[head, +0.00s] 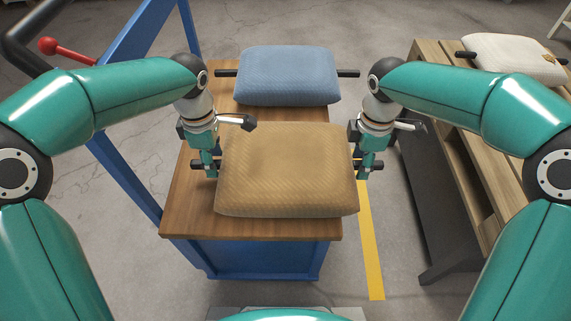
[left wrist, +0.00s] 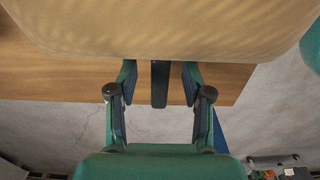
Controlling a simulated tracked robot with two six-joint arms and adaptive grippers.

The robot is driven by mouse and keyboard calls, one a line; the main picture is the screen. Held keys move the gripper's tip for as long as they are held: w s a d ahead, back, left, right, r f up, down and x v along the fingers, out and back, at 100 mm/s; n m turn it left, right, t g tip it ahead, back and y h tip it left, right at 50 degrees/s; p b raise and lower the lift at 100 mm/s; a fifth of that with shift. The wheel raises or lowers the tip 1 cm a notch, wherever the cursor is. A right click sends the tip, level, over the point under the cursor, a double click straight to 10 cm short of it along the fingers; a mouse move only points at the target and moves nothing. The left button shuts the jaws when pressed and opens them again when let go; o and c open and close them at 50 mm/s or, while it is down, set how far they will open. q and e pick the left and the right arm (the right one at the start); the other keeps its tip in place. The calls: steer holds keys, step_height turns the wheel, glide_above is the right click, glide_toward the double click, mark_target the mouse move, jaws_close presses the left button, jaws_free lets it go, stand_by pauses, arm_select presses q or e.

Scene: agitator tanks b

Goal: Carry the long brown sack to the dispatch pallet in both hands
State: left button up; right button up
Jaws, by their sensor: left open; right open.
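The brown sack (head: 287,170) lies flat on the wooden top of a blue cart, at its near end. A dark handle sticks out at each end of it. My left gripper (head: 207,167) is open at the left handle. In the left wrist view, the open fingers of my left gripper (left wrist: 159,93) stand on either side of the dark handle (left wrist: 159,82), with gaps visible. My right gripper (head: 367,166) is open at the right handle, partly hiding it. The brown sack also fills the top of the left wrist view (left wrist: 165,25).
A blue sack (head: 288,76) with dark handles lies behind on the wooden cart top (head: 250,229). To the right, a slatted wooden stand (head: 480,155) bears a cream sack (head: 517,59). A yellow floor line (head: 371,250) runs between the cart and the stand. Blue cart posts rise at left.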

arm_select(q)
steer(key=shift+f, duration=0.8)
arm_select(e)
steer(key=shift+f, duration=0.8)
arm_select(q)
jaws_close()
arm_select(e)
jaws_close()
arm_select(q)
steer(key=shift+r, duration=0.15)
arm_select(e)
steer(key=shift+r, duration=0.1)
